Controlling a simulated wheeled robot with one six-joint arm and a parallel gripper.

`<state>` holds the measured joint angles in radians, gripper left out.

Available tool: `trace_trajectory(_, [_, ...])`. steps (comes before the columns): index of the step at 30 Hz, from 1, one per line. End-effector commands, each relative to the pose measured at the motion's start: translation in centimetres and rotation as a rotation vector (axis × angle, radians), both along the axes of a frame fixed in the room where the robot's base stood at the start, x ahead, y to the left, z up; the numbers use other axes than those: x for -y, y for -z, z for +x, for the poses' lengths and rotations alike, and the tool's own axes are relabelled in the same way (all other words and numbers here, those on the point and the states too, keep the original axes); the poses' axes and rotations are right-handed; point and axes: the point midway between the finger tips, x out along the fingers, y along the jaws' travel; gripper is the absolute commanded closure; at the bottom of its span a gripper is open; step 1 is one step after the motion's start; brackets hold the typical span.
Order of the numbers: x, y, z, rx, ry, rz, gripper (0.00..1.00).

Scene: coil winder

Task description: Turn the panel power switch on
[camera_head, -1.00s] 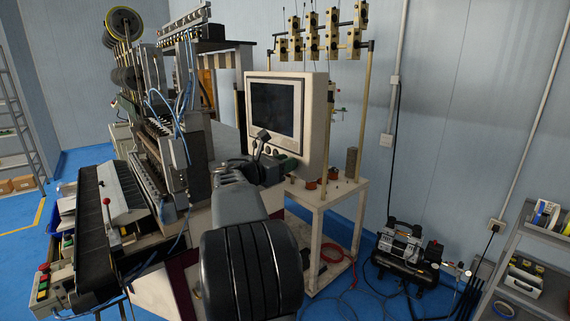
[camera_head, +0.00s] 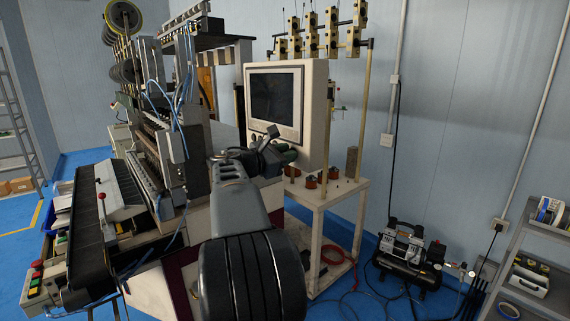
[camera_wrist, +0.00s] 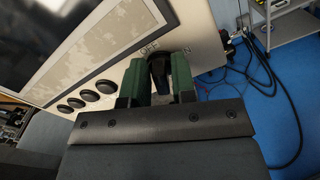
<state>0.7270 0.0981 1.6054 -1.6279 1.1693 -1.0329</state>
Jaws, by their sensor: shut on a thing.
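The control panel (camera_head: 313,110) is a cream box with a dark screen, facing the left front. In the wrist view, its face (camera_wrist: 205,55) fills the upper part. The power switch (camera_wrist: 158,68) is a dark knob near the panel's edge, with an "OFF" mark beside it and another mark, partly hidden, to its right. My gripper (camera_wrist: 157,76) has its two green fingers on either side of the knob and is shut on it. In the head view, my gripper (camera_head: 284,154) is at the panel's lower edge. The knob's pointing direction cannot be told.
Several black round buttons (camera_wrist: 89,95) sit left of the switch, below the screen (camera_wrist: 60,40). A cream table (camera_head: 322,200) with spools stands beneath the panel. The winder (camera_head: 150,160) is at left. A compressor (camera_head: 403,255) with cables is on the blue floor at right.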

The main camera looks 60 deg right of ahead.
Motion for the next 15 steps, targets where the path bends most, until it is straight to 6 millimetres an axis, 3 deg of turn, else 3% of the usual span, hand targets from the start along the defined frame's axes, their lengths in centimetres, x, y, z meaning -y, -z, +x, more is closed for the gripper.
trace_trajectory(15, [-0.11,0.69,-0.3,0.468,-0.002,-0.158,0.99])
